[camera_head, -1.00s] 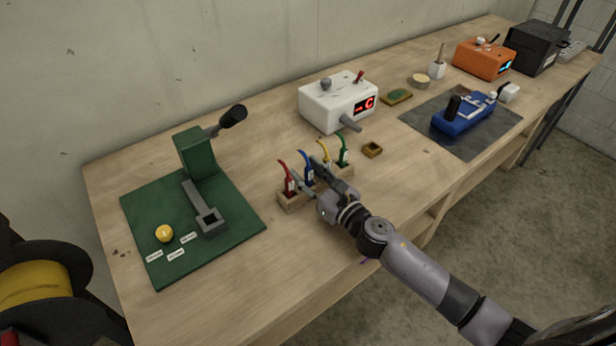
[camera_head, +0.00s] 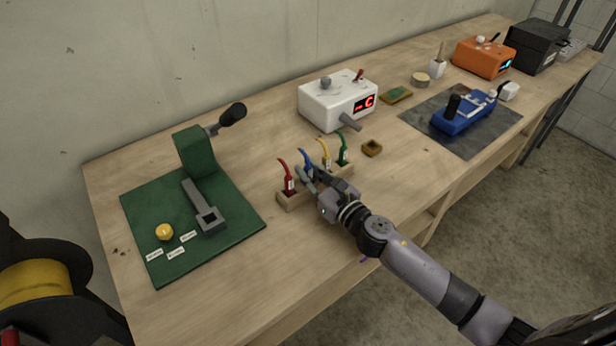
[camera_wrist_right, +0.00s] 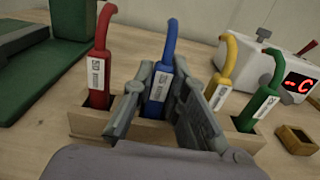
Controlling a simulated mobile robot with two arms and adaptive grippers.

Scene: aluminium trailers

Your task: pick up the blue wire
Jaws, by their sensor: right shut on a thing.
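The blue wire (camera_head: 305,158) stands upright in a wooden holder (camera_head: 293,204), between the red wire (camera_head: 286,177) and the yellow wire (camera_head: 324,152). The green wire (camera_head: 342,150) is at the holder's right end. My right gripper (camera_head: 310,177) is shut on the blue wire. In the right wrist view its two fingers (camera_wrist_right: 157,103) press on either side of the blue wire (camera_wrist_right: 161,77), below its bent top and around its white label. The wire's lower end is hidden in the holder (camera_wrist_right: 88,124). My left gripper is not in view.
A white box with a red display (camera_head: 325,108) stands behind the holder. The table front is clear.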

